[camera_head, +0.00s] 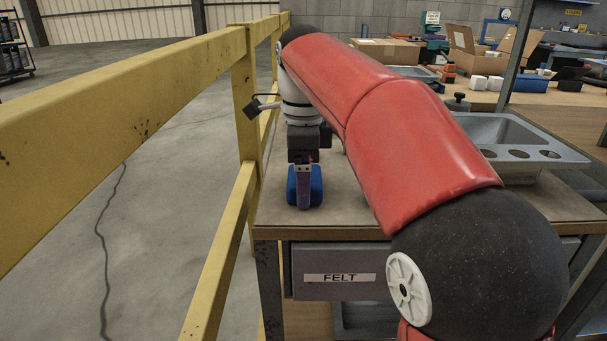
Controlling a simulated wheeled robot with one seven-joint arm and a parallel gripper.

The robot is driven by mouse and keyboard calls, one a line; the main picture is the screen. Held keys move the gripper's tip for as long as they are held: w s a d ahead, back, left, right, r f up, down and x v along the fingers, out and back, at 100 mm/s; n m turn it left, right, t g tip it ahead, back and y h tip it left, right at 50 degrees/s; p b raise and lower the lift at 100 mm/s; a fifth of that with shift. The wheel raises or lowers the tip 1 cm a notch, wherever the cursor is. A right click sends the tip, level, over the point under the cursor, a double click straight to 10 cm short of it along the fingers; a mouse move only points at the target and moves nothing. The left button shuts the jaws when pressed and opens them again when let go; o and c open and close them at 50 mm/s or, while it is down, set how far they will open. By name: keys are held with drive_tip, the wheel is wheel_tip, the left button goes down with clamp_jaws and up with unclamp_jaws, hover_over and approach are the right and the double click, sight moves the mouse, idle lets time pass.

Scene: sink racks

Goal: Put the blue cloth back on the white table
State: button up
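A small rounded blue object (316,186), which may be the blue cloth, is at the left end of the brown-topped workbench (345,215). My gripper (304,188) points down at it, with a finger in front and blue showing on both sides. The far finger is hidden, so I cannot tell whether the gripper is shut on it. I also cannot tell whether the blue object rests on the bench or hangs just above it. I cannot make out a white table in this view.
A yellow railing (245,95) runs close along the bench's left side. A grey metal sink tray (520,140) stands right of my arm. A drawer labelled FELT (338,279) is under the bench top. Cardboard boxes (388,50), white blocks (487,83) and a blue roll (532,84) stand farther back.

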drive_tip(key=o, duration=0.3)
drive_tip(key=shift+f+b, duration=0.1)
drive_tip(key=shift+b, duration=0.2)
wheel_tip(320, 180, up, 8)
drive_tip(key=p, duration=0.2)
drive_tip(key=shift+a+p, duration=0.1)
drive_tip(key=shift+p, duration=0.25)
drive_tip(key=shift+s, duration=0.15)
